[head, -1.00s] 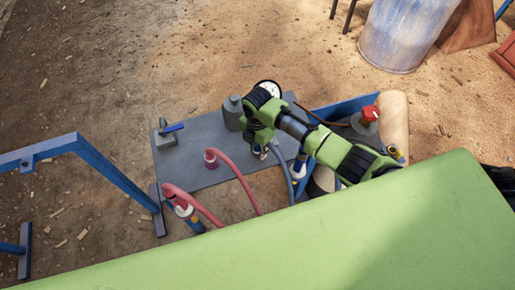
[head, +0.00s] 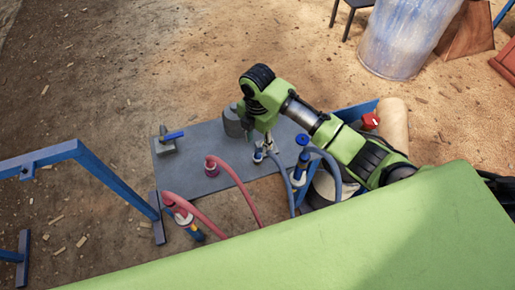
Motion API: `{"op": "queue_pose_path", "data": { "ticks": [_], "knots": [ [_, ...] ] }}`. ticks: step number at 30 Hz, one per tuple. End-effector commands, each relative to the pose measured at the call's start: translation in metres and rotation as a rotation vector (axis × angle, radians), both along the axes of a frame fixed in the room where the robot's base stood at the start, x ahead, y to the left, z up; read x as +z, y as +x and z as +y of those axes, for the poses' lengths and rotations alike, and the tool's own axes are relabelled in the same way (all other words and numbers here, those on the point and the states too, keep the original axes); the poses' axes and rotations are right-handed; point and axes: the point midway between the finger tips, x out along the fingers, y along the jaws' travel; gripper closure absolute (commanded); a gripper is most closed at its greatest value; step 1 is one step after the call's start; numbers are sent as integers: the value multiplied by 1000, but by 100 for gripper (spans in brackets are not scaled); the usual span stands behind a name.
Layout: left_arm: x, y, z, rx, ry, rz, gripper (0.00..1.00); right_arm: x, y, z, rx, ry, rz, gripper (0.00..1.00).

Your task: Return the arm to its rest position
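My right arm, green and black, comes in from the right and bends at its black-capped joint above the grey plate. My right gripper (head: 268,139) points down over the plate, close to a small white and blue fitting (head: 258,156); I cannot tell whether they touch. Its fingers are small and partly hidden, so their opening does not show. No held object can be made out. My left gripper is not in view.
The grey plate (head: 190,178) carries a blue-handled valve (head: 172,136), a dark grey cylinder (head: 233,122) and red hoses (head: 240,185). A red knob (head: 371,120) sits beside my arm. A blue frame (head: 110,178) stands left; a barrel (head: 405,40) stands back right.

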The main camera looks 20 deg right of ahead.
Motion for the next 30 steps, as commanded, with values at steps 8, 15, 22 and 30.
{"op": "queue_pose_path", "data": {
  "ticks": [8, 15, 22, 30],
  "knots": [
    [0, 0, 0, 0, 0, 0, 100, 17, 0, 0, 0, 0, 0, 61],
    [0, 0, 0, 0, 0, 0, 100, 17, 0, 0, 0, 0, 0, 61],
    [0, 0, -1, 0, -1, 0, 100, 14, -4, 3, -15, 7, -2, 61],
    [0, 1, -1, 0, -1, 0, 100, -14, -65, 36, -369, 124, -34, 61]
  ]
}}
